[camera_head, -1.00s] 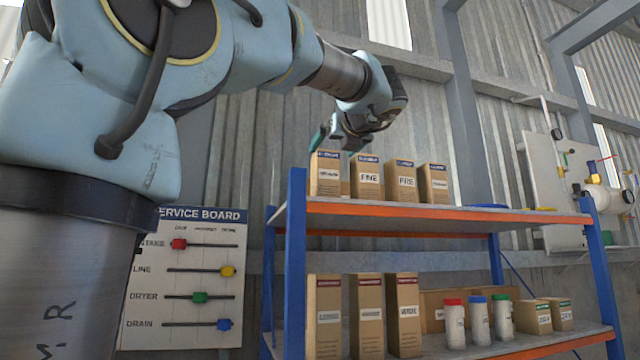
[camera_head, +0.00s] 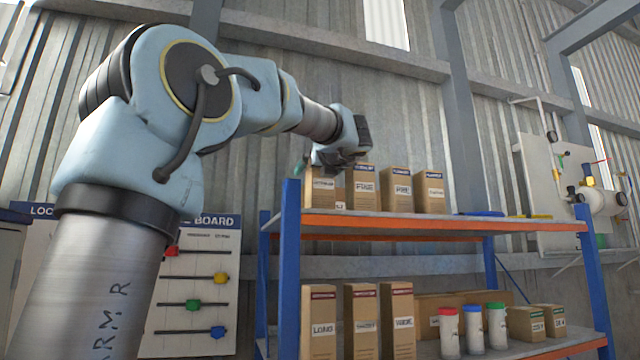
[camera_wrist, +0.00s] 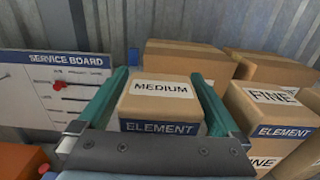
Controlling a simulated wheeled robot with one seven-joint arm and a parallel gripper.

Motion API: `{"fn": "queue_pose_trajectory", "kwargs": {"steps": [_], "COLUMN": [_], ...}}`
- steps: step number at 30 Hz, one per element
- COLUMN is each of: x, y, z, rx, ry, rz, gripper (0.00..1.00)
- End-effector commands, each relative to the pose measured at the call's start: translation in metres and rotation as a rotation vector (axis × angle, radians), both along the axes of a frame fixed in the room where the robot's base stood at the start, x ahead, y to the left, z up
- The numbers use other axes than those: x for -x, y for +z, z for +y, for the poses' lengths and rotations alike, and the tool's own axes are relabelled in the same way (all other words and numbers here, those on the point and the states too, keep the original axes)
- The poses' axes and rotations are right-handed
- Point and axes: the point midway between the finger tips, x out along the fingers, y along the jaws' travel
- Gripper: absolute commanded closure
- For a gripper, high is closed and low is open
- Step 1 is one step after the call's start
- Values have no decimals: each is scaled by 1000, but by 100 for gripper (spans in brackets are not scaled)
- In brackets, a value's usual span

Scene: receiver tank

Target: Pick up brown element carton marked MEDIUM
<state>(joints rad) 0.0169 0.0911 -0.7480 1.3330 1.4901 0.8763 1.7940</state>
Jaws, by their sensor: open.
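The brown element carton marked MEDIUM (camera_wrist: 160,107) sits in the middle of the wrist view, with a white label on top and a blue ELEMENT band. In the head view it is the leftmost carton (camera_head: 320,192) on the upper shelf, its top partly hidden by my gripper (camera_head: 318,168). My gripper is open, and its two teal fingers show in the wrist view (camera_wrist: 160,76), one on each side of the carton. I cannot tell whether the fingers touch it.
A FINE carton (camera_wrist: 272,112) stands close on the right, near the right finger. More cartons (camera_wrist: 185,55) stand behind. The upper shelf (camera_head: 440,224) has a blue post (camera_head: 290,240) at its left. The service board (camera_head: 195,285) is left of the rack.

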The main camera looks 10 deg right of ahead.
Motion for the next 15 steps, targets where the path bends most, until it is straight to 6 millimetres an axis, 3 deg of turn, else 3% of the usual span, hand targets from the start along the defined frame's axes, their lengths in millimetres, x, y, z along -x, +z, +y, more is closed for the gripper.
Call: {"fn": "queue_pose_trajectory", "kwargs": {"steps": [6,15], "x": [0,0], "y": [0,0], "z": [0,0], "rx": [0,1], "ry": [0,0], "rz": [0,0], "gripper": [2,36]}}
